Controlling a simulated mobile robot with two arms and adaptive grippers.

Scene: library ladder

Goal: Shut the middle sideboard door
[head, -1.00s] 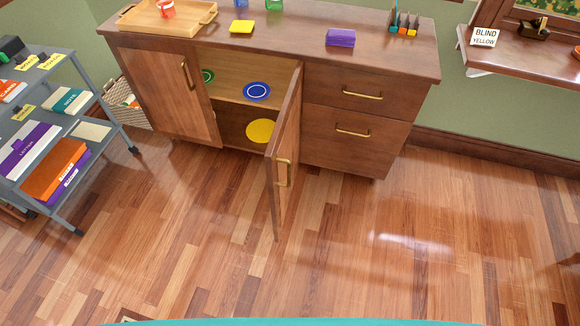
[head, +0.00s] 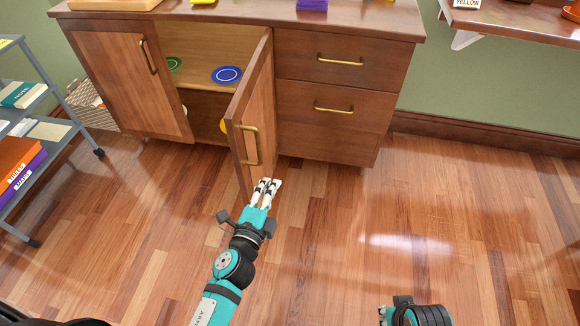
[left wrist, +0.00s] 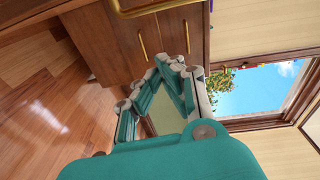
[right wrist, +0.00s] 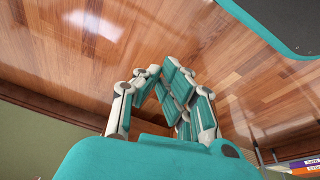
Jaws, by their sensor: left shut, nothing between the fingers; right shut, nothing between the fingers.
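The middle sideboard door (head: 262,95) stands wide open, swung out toward me with its hinge side on the right. Its outer face and brass handle (head: 250,145) show in the head view. My left gripper (head: 270,182) is shut and empty, at the door's lower part on its outer-face side; I cannot tell whether it touches. In the left wrist view its closed fingers (left wrist: 172,66) point toward wooden fronts with brass handles. My right arm shows at the bottom right of the head view. Its gripper (right wrist: 172,72) is shut and empty in the right wrist view, above bare floor.
The sideboard (head: 340,148) has a left door (head: 130,85) that is closed and drawers on the right. A blue plate (head: 227,75) and a green one sit on the inside shelf. A grey cart (head: 75,125) stands at left. The floor in front is clear.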

